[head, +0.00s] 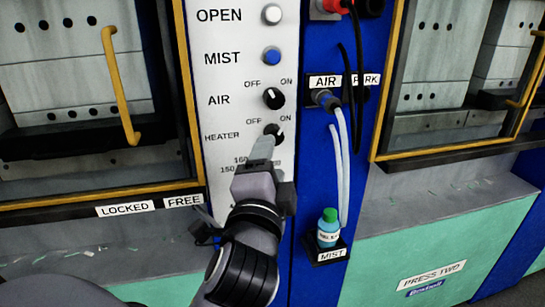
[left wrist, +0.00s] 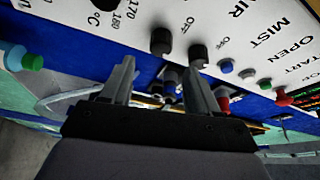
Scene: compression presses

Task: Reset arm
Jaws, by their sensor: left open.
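My left gripper (head: 262,150) is in front of the white control panel (head: 228,110), its fingertips just below the black HEATER knob (head: 274,132) in the head view. I cannot tell whether it touches the knob. In the left wrist view the two fingers of the left gripper (left wrist: 160,80) stand apart with nothing held between them. The heater knob (left wrist: 162,40) and the AIR knob (left wrist: 200,52) show beyond the fingers there. My arm hides the lower panel in the head view. My right gripper is in neither view.
A blue-bodied bottle with a green cap (head: 328,226) stands in the MIST holder (head: 328,256) right of my arm. White and black hoses (head: 343,165) hang near the AIR socket. Yellow-framed press doors (head: 118,85) flank the panel. PRESS TWO (head: 432,276) is at right.

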